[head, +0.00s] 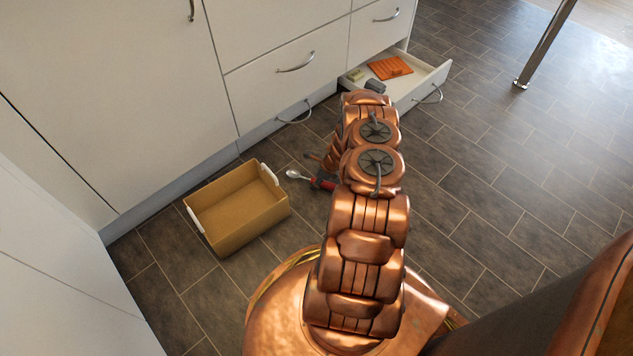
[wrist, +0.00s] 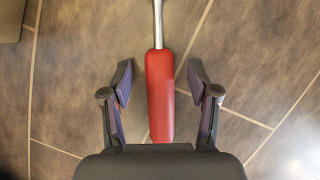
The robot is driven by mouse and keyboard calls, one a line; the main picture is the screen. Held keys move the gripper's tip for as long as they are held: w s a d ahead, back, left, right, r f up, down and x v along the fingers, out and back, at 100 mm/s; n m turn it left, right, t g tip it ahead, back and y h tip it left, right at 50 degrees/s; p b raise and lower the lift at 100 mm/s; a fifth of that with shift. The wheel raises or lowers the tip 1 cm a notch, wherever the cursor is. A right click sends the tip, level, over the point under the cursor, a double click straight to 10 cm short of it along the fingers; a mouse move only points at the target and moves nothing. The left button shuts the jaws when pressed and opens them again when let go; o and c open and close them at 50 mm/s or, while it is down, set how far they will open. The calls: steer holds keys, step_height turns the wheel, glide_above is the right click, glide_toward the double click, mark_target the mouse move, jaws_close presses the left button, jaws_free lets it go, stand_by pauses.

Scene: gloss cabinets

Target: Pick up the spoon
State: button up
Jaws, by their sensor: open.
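The spoon (head: 296,174) lies on the tiled floor in the head view, with a silver bowl and a red handle, just right of the tan box. My arm hides part of its handle there. In the wrist view the red handle (wrist: 160,95) runs up the middle, with the metal neck at the top edge and the bowl out of frame. My gripper (wrist: 160,82) is open, with one finger on each side of the handle and a gap on both sides. The handle's lower end reaches the edge of the gripper body in that view.
A tan open box (head: 238,212) with white handles stands on the floor left of the spoon. An open lower drawer (head: 418,92) holds an orange item (head: 390,67) and small objects. White cabinets (head: 130,90) line the left and back. The floor at right is clear, apart from a metal leg (head: 545,45).

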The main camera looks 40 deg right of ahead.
steer(key=shift+c, duration=0.4)
jaws_close()
